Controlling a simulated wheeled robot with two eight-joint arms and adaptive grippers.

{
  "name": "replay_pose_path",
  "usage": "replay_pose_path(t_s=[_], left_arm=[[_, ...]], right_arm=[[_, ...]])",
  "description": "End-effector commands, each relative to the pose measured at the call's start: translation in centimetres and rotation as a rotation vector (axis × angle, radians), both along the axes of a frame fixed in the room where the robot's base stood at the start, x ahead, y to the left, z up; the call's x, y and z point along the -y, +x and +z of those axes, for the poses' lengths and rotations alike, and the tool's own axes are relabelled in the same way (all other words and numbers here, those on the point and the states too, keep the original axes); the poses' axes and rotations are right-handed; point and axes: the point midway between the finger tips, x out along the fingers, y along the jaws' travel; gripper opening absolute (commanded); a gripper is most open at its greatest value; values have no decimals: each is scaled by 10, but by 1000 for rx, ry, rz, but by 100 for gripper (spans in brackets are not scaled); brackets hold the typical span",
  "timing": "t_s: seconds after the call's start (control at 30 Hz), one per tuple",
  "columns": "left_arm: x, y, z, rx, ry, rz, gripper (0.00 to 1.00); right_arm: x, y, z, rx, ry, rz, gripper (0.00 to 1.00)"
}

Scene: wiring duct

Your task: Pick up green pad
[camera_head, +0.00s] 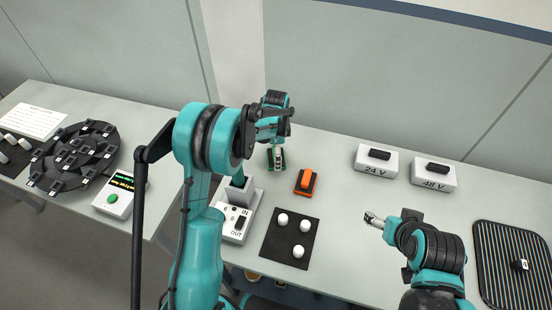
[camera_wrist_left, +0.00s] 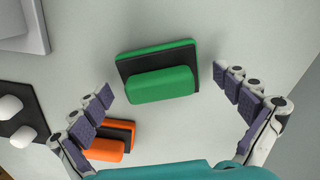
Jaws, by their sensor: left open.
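The green pad, a green block with a raised green grip on a dark base, lies on the table and shows in the left wrist view (camera_wrist_left: 160,72). In the head view it is mostly hidden under my left gripper (camera_head: 278,152). In the left wrist view my left gripper (camera_wrist_left: 170,105) is open, with its fingers apart on either side of the green pad and not touching it. My right gripper (camera_head: 374,220) is over the table at the right, apart from the pad; its finger opening is too small to tell.
An orange pad (camera_head: 306,181) lies close beside the green one, near a left finger in the wrist view. A black mat (camera_head: 283,250) with white knobs and a white IN/OUT box (camera_head: 233,222) are nearer. Boxes marked 24 V (camera_head: 375,160) and 48 V (camera_head: 433,174) stand right.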

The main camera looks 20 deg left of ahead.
Motion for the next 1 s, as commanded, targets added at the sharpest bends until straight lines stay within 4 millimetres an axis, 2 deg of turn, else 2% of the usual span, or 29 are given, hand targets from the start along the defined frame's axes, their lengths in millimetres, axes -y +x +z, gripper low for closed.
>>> replay_pose_path(t_s=[0.07,0.2,0.27,0.67,0.87,0.97,1.0], left_arm=[[0,0,1,0,0,0,97],[0,0,1,0,0,0,60],[0,0,1,0,0,0,46],[0,0,4,0,0,1,46],[0,0,27,0,0,1,46],[0,0,47,0,0,0,46],[10,-4,50,0,0,-4,46]], right_arm=[[0,0,1,0,0,0,77],[0,0,1,0,0,0,77],[0,0,1,0,0,0,77],[0,0,2,0,0,0,77],[0,0,10,0,0,0,77],[0,0,16,0,0,0,77],[0,0,18,0,0,0,77]])
